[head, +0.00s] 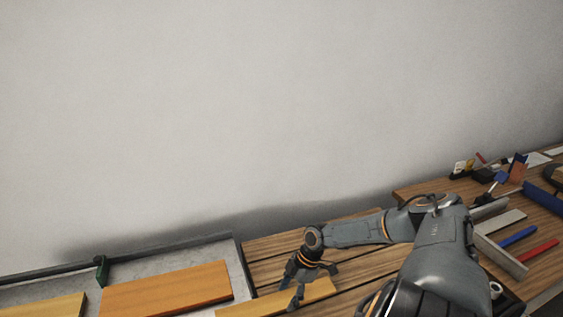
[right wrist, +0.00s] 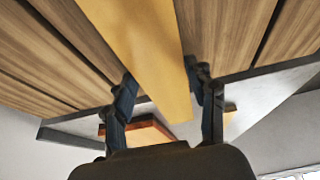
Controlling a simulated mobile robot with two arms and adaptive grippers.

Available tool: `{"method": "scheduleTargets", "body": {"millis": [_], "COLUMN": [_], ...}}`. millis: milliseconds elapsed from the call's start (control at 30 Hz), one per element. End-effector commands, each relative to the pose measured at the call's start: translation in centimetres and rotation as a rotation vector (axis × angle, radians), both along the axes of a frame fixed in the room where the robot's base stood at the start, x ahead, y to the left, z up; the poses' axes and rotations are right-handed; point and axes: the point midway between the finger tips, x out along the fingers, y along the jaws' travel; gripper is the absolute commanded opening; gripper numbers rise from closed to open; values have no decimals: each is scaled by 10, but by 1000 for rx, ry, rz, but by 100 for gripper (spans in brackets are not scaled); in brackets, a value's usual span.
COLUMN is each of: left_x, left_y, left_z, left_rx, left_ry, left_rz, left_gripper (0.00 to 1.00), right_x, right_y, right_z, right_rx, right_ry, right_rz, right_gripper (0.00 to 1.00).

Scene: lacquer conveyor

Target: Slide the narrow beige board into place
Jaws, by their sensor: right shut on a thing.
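In the right wrist view, the beige board (right wrist: 150,50) runs from the top edge down between the two fingers. My right gripper (head: 298,291) is over the board and shut on its two long sides. It also shows in the right wrist view (right wrist: 163,98), with one finger on each side of the board. The board's near edge is cut off in the head view. My left gripper is out of view.
A wider orange board (head: 165,289) lies on the grey bed (head: 222,262), left of the beige one. Another yellowish board (head: 45,306) is at the far left. Tools crowd the wooden bench (head: 545,215) at right.

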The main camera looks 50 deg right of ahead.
Motion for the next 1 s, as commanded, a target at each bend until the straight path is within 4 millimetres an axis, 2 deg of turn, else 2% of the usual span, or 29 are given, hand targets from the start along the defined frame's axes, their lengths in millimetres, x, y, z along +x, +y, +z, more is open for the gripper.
{"method": "scheduleTargets", "body": {"millis": [1000], "left_x": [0], "left_y": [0], "left_z": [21], "left_rx": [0], "left_ry": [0], "left_rz": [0], "left_gripper": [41], "right_x": [-47], "right_y": [-69], "right_z": [0], "right_rx": [-3], "right_ry": [3], "right_rz": [-2], "right_gripper": [15]}}
